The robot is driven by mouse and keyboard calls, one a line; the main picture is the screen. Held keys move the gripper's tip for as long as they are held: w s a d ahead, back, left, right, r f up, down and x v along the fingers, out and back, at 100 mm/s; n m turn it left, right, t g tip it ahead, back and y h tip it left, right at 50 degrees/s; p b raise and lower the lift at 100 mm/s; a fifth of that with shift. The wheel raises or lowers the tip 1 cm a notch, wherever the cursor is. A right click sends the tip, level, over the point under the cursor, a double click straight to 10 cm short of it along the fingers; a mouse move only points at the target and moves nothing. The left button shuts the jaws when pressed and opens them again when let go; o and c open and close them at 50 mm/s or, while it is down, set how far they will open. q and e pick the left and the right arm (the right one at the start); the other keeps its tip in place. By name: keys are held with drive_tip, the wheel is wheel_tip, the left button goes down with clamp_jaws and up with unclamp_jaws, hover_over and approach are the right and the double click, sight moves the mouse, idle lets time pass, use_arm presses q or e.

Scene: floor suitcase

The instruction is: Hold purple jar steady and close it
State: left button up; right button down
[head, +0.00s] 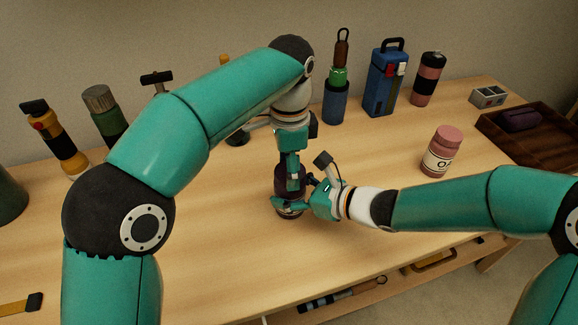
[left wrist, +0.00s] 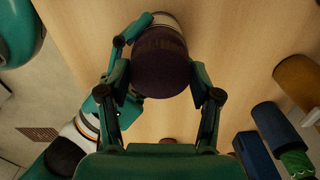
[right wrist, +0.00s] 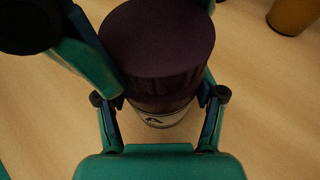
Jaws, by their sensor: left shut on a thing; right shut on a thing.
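The purple jar (head: 289,180) stands upright on the table, partly hidden by my grippers. Its dark purple lid sits on top of the body; the lid's round top shows in the left wrist view (left wrist: 162,65) and its ribbed edge in the right wrist view (right wrist: 155,60). A pale label band (right wrist: 165,118) shows low on the jar. My left gripper (head: 291,168) reaches down from above and is shut on the lid, one finger on each side. My right gripper (head: 290,205) comes in from the right, low, and is shut on the jar's body. Whether the lid is fully seated cannot be told.
A pink jar (head: 442,150) stands to the right. A wooden tray (head: 500,128) with a dark purple item lies at far right. The table's front middle is clear.

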use_arm(q)
drive_tip(key=m, duration=0.8)
drive_tip(key=shift+w, duration=0.1)
drive_tip(key=o, duration=0.8)
drive_tip(key=shift+c, duration=0.2)
drive_tip(key=shift+r, duration=2.25)
drive_tip(key=shift+c, duration=0.4)
